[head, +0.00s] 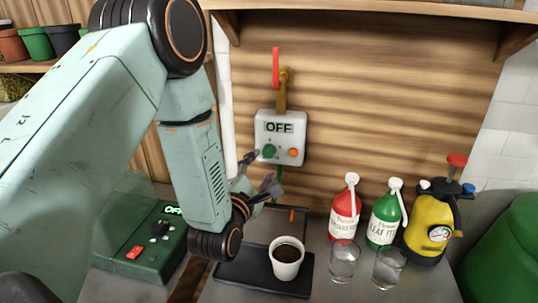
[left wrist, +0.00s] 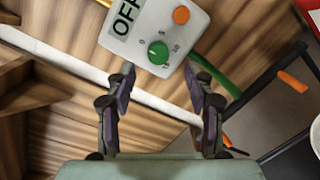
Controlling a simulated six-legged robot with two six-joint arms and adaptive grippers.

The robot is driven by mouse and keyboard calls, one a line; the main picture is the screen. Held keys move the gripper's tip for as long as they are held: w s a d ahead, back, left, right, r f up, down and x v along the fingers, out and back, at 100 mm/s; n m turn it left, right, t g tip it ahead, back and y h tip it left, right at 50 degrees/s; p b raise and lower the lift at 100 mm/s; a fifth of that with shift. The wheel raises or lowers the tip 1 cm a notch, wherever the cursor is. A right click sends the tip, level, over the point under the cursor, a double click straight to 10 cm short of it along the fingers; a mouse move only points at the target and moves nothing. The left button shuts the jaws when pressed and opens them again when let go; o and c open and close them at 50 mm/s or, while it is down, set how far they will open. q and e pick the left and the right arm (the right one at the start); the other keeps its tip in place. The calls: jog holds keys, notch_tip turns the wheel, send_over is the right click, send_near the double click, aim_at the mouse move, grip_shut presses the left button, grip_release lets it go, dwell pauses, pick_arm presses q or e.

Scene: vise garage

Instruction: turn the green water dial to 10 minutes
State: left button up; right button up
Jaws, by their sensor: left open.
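The green water dial (head: 269,151) is on the lower left of a white timer box (head: 298,130) on the wooden wall. The box display reads OFF. An orange knob (head: 293,153) sits to the right of the dial. The dial also shows in the left wrist view (left wrist: 158,53), with small numbers around it that are hard to read. My left gripper (head: 262,172) is open and empty, just below and left of the box. In the left wrist view its fingers (left wrist: 162,98) stand apart, with the dial beyond them, not touched. My right gripper is not in view.
A white cup of dark soil (head: 286,259) stands on a black tray (head: 235,270) below. Red (head: 343,215) and green (head: 384,220) bottles, glasses (head: 343,262) and a yellow sprayer (head: 430,225) stand right. A green device (head: 130,240) is left. A red-handled tap (head: 276,67) is above the box.

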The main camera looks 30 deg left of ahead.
aim_at(268, 153)
pick_arm(q)
jog(key=w, duration=0.1)
jog(key=w+a, duration=0.1)
jog(key=w, duration=0.3)
jog(key=shift+w+a, duration=0.1)
jog(key=shift+a, duration=0.2)
jog(key=shift+w+d, duration=0.1)
jog(key=shift+w, duration=0.2)
jog(key=shift+w+d+r, duration=0.1)
jog(key=shift+w+d, duration=0.05)
jog(key=shift+d, duration=0.1)
jog(key=shift+a, duration=0.3)
jog(key=shift+c, duration=1.7)
jog(key=shift+d, duration=0.2)
jog(key=c, duration=0.4)
jog(key=shift+a, duration=0.15)
grip_shut()
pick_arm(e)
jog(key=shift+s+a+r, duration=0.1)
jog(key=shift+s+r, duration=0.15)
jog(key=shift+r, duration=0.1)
pick_arm(q)
jog(key=shift+m, duration=0.3)
